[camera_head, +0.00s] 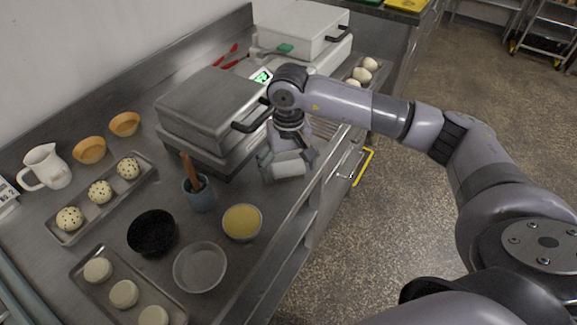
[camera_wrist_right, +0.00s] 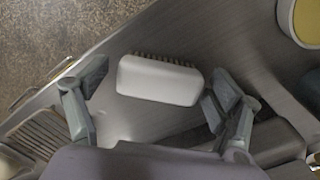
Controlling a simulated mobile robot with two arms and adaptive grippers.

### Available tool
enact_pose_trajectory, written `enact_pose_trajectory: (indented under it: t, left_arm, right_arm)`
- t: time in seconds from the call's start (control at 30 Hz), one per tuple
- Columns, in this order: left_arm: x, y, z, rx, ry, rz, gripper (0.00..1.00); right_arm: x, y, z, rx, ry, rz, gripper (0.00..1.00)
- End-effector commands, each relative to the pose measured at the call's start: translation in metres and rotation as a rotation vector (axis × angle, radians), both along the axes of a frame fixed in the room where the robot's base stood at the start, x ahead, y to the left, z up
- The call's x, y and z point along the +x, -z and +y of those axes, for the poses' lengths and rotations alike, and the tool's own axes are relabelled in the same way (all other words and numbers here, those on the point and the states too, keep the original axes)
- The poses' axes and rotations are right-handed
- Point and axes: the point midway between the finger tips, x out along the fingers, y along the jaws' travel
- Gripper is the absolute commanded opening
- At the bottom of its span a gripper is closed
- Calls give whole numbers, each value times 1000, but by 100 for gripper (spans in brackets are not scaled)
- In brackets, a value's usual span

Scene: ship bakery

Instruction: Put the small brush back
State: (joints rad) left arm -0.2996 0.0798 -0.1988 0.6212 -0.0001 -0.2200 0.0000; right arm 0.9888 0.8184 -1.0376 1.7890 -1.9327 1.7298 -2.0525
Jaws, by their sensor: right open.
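A small brush (camera_wrist_right: 160,80) with a pale grey block body and a row of dark bristles lies between the fingers of my right gripper in the right wrist view. In the head view its pale body (camera_head: 288,168) shows under the gripper near the counter's front edge. My right gripper (camera_head: 289,171) points down over the brush. Its fingers stand apart on either side of it, with a gap visible at the left finger. A blue-grey cup (camera_head: 201,197) holding a brown-handled tool (camera_head: 190,169) stands to the left. My left gripper is not in view.
A grey press (camera_head: 212,102) stands close behind the brush, and a white one (camera_head: 300,30) farther back. A yellow bowl (camera_head: 242,222), black bowl (camera_head: 153,233) and clear bowl (camera_head: 200,267) stand at left. Slatted grating (camera_wrist_right: 35,138) lies beside the brush.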

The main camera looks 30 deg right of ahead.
Motion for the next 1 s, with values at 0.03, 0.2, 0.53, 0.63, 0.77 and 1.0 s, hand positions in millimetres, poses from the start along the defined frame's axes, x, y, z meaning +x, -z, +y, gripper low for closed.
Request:
enact_pose_trajectory:
  t: [0.03, 0.2, 0.53, 0.63, 0.77, 1.0]
  left_arm:
    - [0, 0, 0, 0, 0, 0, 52]
    - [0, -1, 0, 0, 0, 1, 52]
    - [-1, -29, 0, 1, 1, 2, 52]
    - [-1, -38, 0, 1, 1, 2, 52]
    - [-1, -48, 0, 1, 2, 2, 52]
    - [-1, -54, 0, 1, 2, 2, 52]
  right_arm:
    - [0, 0, 0, 0, 0, 0, 86]
    - [0, -1, 0, 0, 0, 0, 86]
    - [1, -58, 0, 0, 0, -5, 86]
    - [1, -79, 0, 1, -1, -4, 86]
    - [1, -102, 0, 0, -1, -2, 86]
    - [0, -122, 0, 0, 0, 0, 86]
